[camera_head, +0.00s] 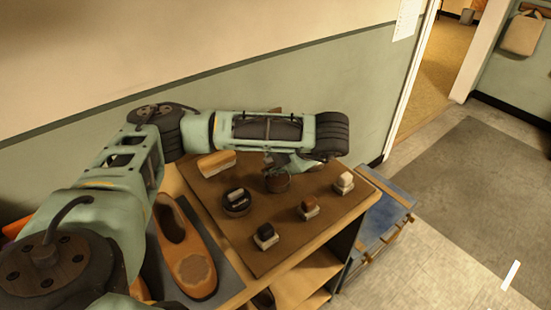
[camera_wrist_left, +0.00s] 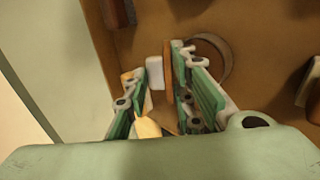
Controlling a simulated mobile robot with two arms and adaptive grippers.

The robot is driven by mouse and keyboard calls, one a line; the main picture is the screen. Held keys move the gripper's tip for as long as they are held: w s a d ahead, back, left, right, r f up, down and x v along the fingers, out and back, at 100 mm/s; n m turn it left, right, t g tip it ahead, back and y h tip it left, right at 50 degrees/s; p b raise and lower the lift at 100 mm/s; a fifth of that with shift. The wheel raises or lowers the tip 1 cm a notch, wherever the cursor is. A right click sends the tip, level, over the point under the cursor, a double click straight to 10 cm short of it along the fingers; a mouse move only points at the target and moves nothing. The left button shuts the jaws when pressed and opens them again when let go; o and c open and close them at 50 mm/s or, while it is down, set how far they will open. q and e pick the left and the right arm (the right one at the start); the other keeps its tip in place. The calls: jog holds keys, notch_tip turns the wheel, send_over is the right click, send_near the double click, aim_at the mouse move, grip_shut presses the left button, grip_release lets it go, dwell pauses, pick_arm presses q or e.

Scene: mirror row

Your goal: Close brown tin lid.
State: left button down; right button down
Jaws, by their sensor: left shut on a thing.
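The brown tin (camera_head: 278,183) stands on the brown mat beneath my left gripper. In the left wrist view it shows as a round dark rim (camera_wrist_left: 222,50) beside the right-hand finger. A thin orange-brown piece, apparently its lid (camera_wrist_left: 167,65), stands edge-on close to that finger. My left gripper (camera_wrist_left: 158,95) is around this piece and seems shut on it; the exact contact is hard to see. In the head view my arm hides most of the gripper (camera_head: 285,163) and the lid. My right gripper is not in view.
A black tin (camera_head: 236,203) and several brushes, such as a dark one (camera_head: 266,236) and a pale one (camera_head: 343,183), stand around the brown tin. A wooden brush (camera_head: 217,163) lies behind. A brown shoe (camera_head: 185,250) is at left. The wall (camera_head: 330,85) is close behind.

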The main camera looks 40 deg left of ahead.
pick_arm(q)
jog(key=shift+r, duration=0.1)
jog(key=c, duration=1.6)
grip_release()
jog(key=shift+d, duration=0.1)
jog(key=shift+d+r, duration=0.4)
jog(key=shift+r, duration=0.1)
jog(key=v, duration=1)
jog(key=shift+s+d+r, duration=0.2)
jog(key=shift+c, duration=0.3)
